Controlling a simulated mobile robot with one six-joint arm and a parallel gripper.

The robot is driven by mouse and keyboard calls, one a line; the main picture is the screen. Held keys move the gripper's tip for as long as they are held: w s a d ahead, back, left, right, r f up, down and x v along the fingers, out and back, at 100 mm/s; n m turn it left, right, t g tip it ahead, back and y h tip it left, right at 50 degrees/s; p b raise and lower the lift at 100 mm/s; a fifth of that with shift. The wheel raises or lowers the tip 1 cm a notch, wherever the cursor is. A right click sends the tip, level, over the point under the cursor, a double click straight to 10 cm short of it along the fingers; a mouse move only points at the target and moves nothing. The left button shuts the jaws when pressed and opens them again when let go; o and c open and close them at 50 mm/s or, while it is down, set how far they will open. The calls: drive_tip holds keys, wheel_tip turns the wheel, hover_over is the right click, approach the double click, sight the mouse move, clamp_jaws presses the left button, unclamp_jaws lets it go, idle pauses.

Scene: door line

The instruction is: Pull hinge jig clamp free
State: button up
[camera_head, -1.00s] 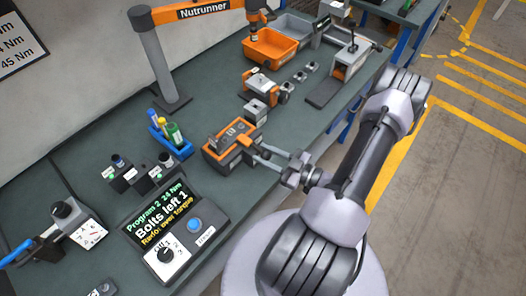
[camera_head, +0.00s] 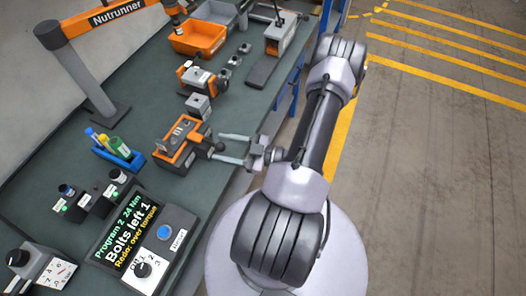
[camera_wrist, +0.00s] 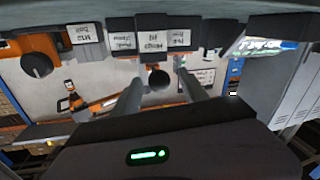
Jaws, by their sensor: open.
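The hinge jig (camera_head: 181,143) is an orange and grey block on the bench in the head view. A small dark round knob (camera_head: 219,147), which looks like its clamp handle, sticks out on its right side. My gripper (camera_head: 218,147) is open, its two fingers pointing left at the jig with the knob between their tips. In the wrist view, which is upside down, the jig's label (camera_wrist: 163,38) and the dark knob (camera_wrist: 158,78) show between my open fingers (camera_wrist: 160,80). I cannot tell whether the fingers touch the knob.
A display box (camera_head: 145,240) reading "Bolts left 1" and "Redo: over torque" stands at the near bench end. A blue marker holder (camera_head: 120,155) is left of the jig. Another orange fixture (camera_head: 196,77) and an orange bin (camera_head: 199,38) lie beyond. Open floor (camera_head: 430,170) is at right.

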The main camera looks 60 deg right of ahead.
drive_tip(key=p+v, duration=0.2)
drive_tip(key=v, duration=1.4)
